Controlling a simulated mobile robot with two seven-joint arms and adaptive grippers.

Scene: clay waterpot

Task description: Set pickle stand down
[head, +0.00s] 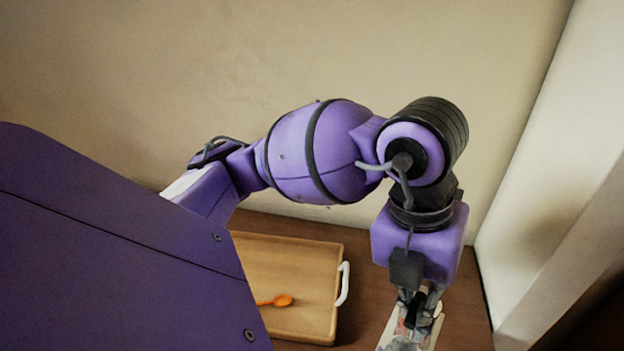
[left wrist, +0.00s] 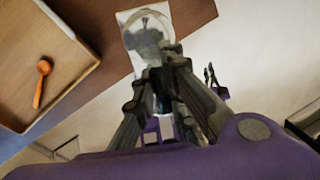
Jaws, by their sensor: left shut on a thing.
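My left gripper (head: 418,318) points down at the bottom of the head view and is shut on a clear, glassy thing, which I take to be the pickle stand. In the left wrist view, the fingers (left wrist: 163,78) meet at the near side of the pickle stand (left wrist: 150,28), whose rounded rim shows beyond the tips. A pale flat piece lies around or under it; I cannot tell whether it is part of the stand. In the head view the fingers and the frame edge hide most of the stand. Whether it touches the table is unclear. My right gripper is not in view.
A wooden tray (head: 322,260) with a white handle (head: 343,284) lies on the brown table (head: 467,318), left of the gripper. An orange spoon (head: 283,300) lies in it. Walls stand behind and at the right. A bare table strip lies between gripper and right wall.

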